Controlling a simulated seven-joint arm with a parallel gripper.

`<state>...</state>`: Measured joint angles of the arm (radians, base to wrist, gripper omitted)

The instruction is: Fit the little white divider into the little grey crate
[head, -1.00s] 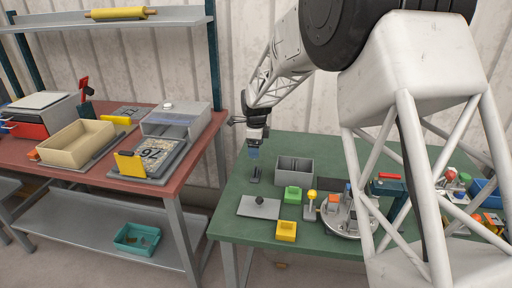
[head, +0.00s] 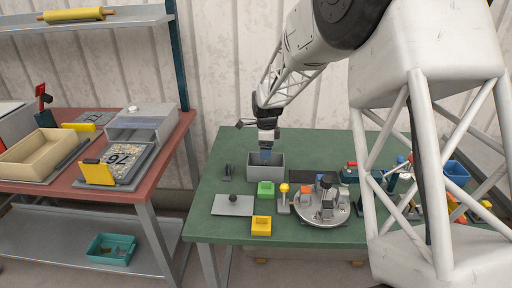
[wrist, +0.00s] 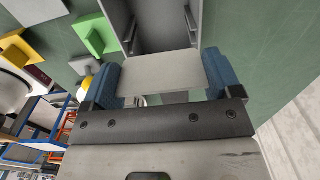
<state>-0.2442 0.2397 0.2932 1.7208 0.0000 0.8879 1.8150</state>
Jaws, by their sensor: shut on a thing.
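The little grey crate (head: 279,171) stands open-topped on the green table in the head view. In the wrist view its grey wall (wrist: 193,22) and inner ribs show at the top. My gripper (head: 265,155) is directly above the crate, its blue fingertips close to the opening. In the wrist view my gripper (wrist: 162,78) is shut on the little white divider (wrist: 160,72), a flat pale plate held between the blue fingers. The divider overlaps the near part of the crate there. I cannot tell whether its lower edge is inside the crate; in the head view it is hidden.
A small dark stand (head: 227,172) is left of the crate. A green block (head: 265,188) stands just in front. Nearby are a grey plate with a black knob (head: 233,205), a yellow block (head: 261,225) and a round turntable (head: 318,214). The table's back left is clear.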

